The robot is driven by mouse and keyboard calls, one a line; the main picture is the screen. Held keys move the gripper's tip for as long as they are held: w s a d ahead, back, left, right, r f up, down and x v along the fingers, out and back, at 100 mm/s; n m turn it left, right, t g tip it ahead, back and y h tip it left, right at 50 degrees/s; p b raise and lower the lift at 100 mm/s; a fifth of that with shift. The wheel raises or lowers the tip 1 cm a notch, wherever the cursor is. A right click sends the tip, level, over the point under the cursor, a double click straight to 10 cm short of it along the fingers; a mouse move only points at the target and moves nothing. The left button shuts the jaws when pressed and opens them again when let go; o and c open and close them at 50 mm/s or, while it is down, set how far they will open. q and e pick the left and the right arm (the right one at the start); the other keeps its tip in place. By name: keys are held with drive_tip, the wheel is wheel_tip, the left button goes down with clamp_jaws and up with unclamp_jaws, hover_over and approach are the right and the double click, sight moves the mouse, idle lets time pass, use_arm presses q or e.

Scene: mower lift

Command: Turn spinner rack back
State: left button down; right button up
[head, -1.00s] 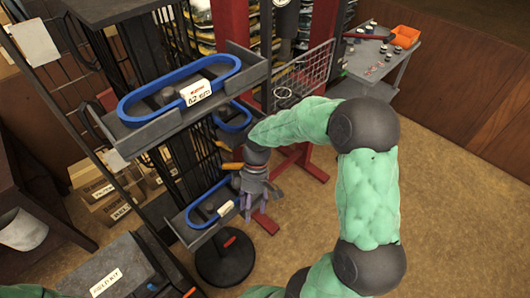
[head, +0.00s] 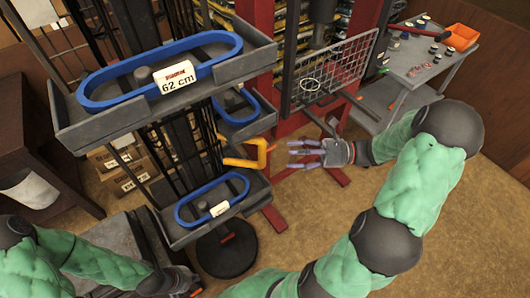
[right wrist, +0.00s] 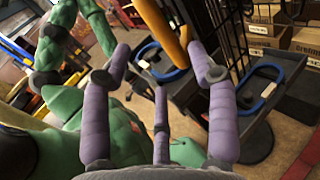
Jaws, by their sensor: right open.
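The spinner rack (head: 186,140) is a dark wire tower with grey trays on a round black foot (head: 228,248). Its upper tray (head: 110,120) and lower trays hold blue loops (head: 160,66); the upper one has a white "62 cm" label. An orange bent handle (head: 248,156) sticks out from the rack's right side. My right gripper (head: 300,154) is open and empty, fingers pointing left, a short gap from the handle. In the right wrist view, the orange bar (right wrist: 176,28) lies beyond the open fingers. My left gripper (head: 182,281) is low at the left; its fingers are unclear.
A red frame with a wire basket (head: 335,66) stands behind the right gripper. A grey cart (head: 425,68) with small parts and an orange bin (head: 462,36) is at the upper right. Cardboard boxes (head: 120,168) lie behind the rack. Open brown floor lies to the right.

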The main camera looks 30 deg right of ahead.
sight(265, 155)
drive_tip(key=b+x, duration=0.1)
drive_tip(key=x, duration=0.8)
drive_tip(key=shift+w+a, duration=0.15)
drive_tip(key=shift+a, duration=0.15)
drive_tip(key=shift+c, duration=0.3)
clamp_jaws()
